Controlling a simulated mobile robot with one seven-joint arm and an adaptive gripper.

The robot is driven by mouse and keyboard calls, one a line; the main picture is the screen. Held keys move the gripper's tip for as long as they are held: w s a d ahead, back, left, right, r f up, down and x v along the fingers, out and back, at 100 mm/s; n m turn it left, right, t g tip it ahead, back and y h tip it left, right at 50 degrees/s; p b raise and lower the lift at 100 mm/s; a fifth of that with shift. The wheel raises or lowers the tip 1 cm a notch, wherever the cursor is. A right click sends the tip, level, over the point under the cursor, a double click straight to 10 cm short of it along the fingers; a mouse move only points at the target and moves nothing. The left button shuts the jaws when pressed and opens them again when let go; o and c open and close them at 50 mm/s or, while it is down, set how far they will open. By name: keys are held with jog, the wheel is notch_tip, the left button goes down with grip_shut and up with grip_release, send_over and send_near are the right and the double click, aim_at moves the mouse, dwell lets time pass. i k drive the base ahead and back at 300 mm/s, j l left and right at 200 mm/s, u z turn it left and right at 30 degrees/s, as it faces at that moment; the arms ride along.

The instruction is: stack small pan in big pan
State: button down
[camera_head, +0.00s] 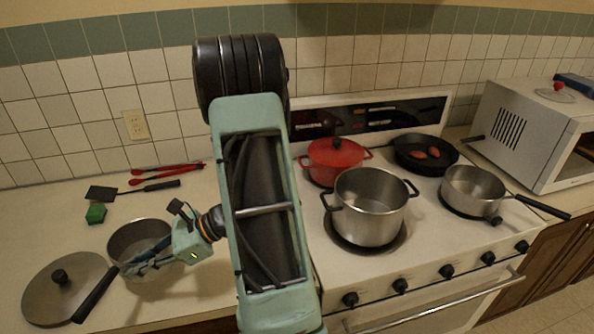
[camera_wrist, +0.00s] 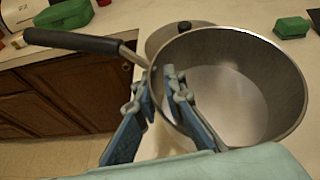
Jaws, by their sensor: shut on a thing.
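A grey metal saucepan with a black handle (camera_head: 119,235) is on the left counter. It also shows large in the wrist view (camera_wrist: 285,85), its handle pointing left. My gripper (camera_head: 150,262) is shut on this saucepan's wall near the handle; in the wrist view (camera_wrist: 155,88) one finger is inside the rim and one outside. I cannot tell whether the pan's base touches the counter. A large two-handled steel pot (camera_head: 370,220) stands on the front left burner. Another steel saucepan (camera_head: 473,187) with a black handle sits on the right side of the stove.
A lid (camera_head: 65,290) lies left of the held saucepan. A green block (camera_head: 96,213), black spatula (camera_head: 101,193) and red tongs (camera_head: 165,167) lie behind. A red lidded pot (camera_head: 335,160) and black frying pan (camera_head: 425,153) occupy the rear burners. A microwave (camera_head: 535,130) stands right.

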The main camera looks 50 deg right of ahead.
aim_at(448, 198)
jog(key=k+l+z, duration=0.25)
jog(key=k, duration=0.2)
jog(key=k+l+z, duration=0.2)
jog(key=k+l, duration=0.15)
jog(key=k, duration=0.05)
